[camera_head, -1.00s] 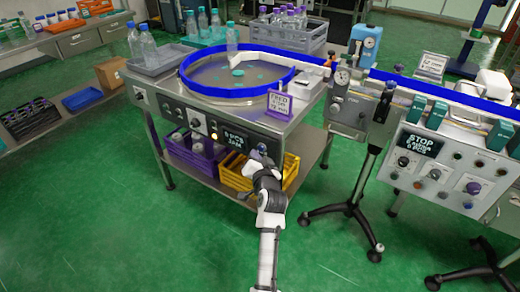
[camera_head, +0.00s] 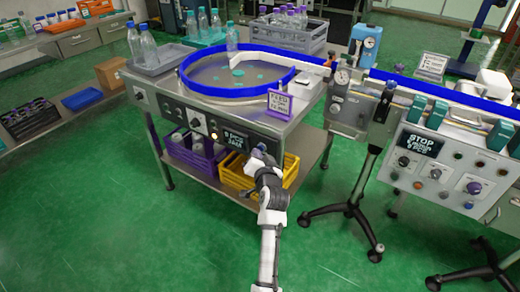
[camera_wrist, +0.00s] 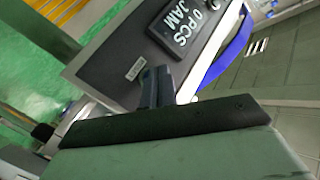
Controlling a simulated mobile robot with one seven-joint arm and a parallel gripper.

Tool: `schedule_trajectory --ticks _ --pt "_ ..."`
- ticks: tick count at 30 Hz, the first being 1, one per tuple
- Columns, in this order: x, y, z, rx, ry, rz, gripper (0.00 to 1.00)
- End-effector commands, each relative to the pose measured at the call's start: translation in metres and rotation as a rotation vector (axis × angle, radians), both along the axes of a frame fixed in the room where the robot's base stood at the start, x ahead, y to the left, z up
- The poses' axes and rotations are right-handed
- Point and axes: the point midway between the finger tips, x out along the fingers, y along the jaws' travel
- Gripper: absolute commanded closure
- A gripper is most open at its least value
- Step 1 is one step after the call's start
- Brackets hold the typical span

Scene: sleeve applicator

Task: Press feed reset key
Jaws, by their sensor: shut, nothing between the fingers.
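The feeder bowl (camera_head: 184,76) with its blue rim stands on a steel cabinet, whose front carries a dark control panel (camera_head: 176,112). A display (camera_head: 235,138) is on that panel; in the wrist view the display (camera_wrist: 184,25) reads "0 PCS JAM". My gripper (camera_head: 259,149) is shut and empty at the right part of the panel. In the wrist view its dark fingers (camera_wrist: 157,82) are close to the panel face, beside a small pale label (camera_wrist: 136,68). I cannot tell whether they touch. No feed reset key can be made out; the fingers may hide it.
A purple sign (camera_head: 280,103) stands on the cabinet's front edge. Yellow (camera_head: 291,172) and purple (camera_head: 205,166) crates sit on the shelf below. A separate control box (camera_head: 440,172) with a STOP display is at the right. Green floor in front is clear.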

Motion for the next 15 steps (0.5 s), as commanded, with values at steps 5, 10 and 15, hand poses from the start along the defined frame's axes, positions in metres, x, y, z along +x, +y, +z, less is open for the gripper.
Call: schedule_trajectory --ticks 5,10,15 --pt "0.0012 -0.0008 -0.0002 0.0 0.0 0.0 1.0" --pt "0.003 -0.0021 -0.0003 0.0 0.0 0.0 1.0" --pt "0.0045 -0.0033 -0.0006 0.0 0.0 0.0 1.0"
